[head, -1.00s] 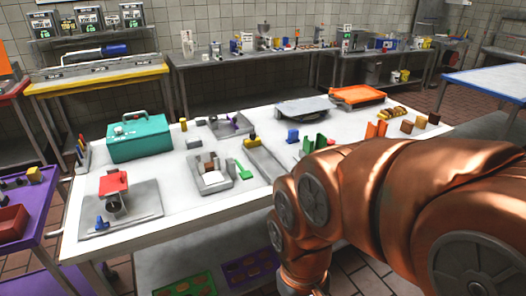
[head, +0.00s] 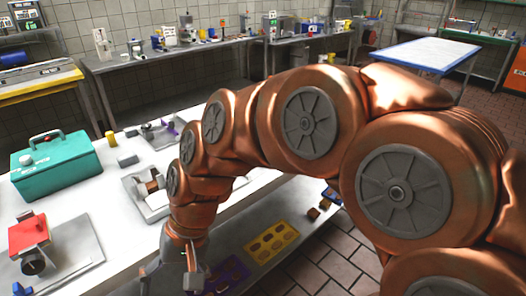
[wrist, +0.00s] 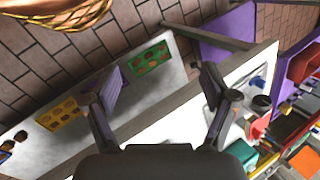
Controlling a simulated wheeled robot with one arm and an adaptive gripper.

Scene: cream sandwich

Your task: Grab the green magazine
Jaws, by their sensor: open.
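A flat green magazine with several reddish-brown spots (wrist: 150,59) lies on the white lower shelf, seen in the wrist view. It shows beyond my fingertips, between them and nearer the left one. I cannot make it out in the head view. My gripper (wrist: 160,86) is open and empty, with a clear gap between its fingers and the magazine. In the head view my gripper (head: 188,276) hangs down at the front edge of the worktable.
A yellow magazine (head: 271,243) and a purple one (head: 222,276) share the lower shelf; my left finger partly covers the purple one in the wrist view. The white worktable (head: 98,207) overhangs the shelf. A teal toolbox (head: 55,166) stands on it. Brick floor lies beside.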

